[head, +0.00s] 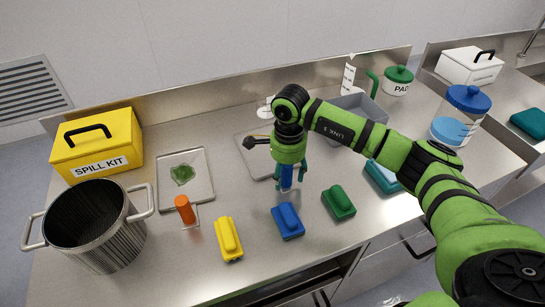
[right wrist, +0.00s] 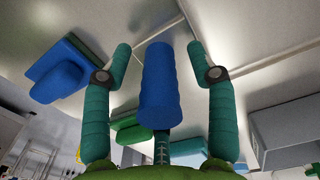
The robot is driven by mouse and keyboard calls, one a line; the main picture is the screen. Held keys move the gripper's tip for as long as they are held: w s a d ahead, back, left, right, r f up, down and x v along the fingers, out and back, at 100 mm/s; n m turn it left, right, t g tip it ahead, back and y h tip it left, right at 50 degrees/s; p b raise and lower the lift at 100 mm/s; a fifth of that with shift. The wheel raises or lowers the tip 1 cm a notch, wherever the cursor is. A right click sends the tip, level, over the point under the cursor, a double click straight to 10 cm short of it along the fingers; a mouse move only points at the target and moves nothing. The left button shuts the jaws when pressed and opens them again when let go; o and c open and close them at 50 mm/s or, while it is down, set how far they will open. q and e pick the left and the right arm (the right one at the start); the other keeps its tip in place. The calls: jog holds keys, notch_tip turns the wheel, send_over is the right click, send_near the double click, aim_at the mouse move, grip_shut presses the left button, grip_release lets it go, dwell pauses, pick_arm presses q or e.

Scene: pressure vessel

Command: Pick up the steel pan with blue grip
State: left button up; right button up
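A blue grip (head: 286,177) stands upright under my right gripper, at the front of a grey tray-like sheet (head: 250,160). The pan's steel body is largely hidden by my gripper and wrist in the head view. In the right wrist view the blue grip (right wrist: 159,85) lies between the two teal fingers. My right gripper (right wrist: 160,58) is open, with a visible gap between the grip and each finger. It also shows in the head view (head: 288,182). My left gripper is not in view.
An orange grip (head: 185,209) stands before a tray with a green patch (head: 199,187). Yellow (head: 228,239), blue (head: 288,221) and green (head: 339,203) blocks lie along the front. A steel pot (head: 130,240), yellow spill kit box (head: 122,140) and grey bin (head: 352,105) stand around.

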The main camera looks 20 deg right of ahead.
grip_shut()
jog(key=shift+r, duration=0.1)
